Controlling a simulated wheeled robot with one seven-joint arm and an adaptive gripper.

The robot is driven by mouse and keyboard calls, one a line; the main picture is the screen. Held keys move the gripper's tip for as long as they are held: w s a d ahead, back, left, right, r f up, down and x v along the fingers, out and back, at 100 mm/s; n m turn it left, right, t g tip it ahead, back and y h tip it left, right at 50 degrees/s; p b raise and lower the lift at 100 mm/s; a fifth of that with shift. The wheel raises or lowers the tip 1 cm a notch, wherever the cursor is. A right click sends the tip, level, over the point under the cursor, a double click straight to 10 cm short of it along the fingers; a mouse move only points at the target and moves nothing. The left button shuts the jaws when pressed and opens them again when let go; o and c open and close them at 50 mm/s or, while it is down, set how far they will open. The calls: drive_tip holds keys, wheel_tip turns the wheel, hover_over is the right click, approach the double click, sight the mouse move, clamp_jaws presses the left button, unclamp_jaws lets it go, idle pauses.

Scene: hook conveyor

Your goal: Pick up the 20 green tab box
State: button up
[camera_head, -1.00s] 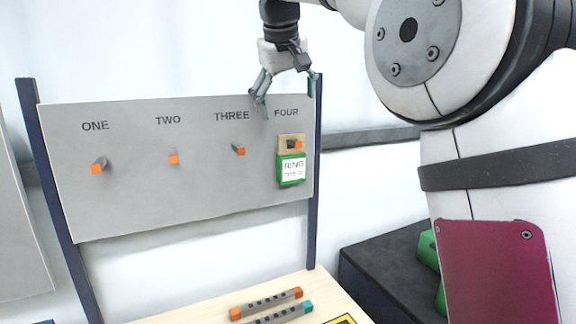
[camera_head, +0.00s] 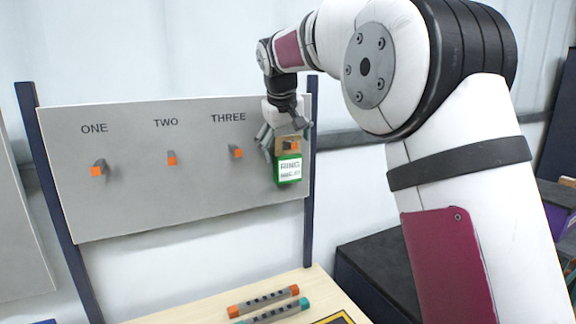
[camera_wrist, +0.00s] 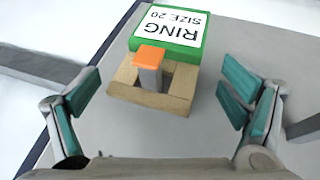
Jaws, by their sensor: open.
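The green box (camera_head: 288,170) with a white label hangs on the orange-tipped hook at the right end of the grey board (camera_head: 150,200). In the wrist view its label reads "RING SIZE 20", and the green box (camera_wrist: 175,33) has a tan tab (camera_wrist: 125,82) with a hole. The hook (camera_wrist: 149,62) passes through this hole. My gripper (camera_head: 287,145) is at the tab, just above the green body. In the wrist view my gripper (camera_wrist: 160,105) is open, one finger on each side of the tab, with gaps between.
Hooks under ONE (camera_head: 98,168), TWO (camera_head: 171,159) and THREE (camera_head: 236,152) are empty and stick out from the board. A dark blue post (camera_head: 311,180) stands just right of the box. Two rods (camera_head: 263,302) lie on the wooden table (camera_head: 190,315) below.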

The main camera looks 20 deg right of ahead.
drive_tip(key=c, duration=1.6)
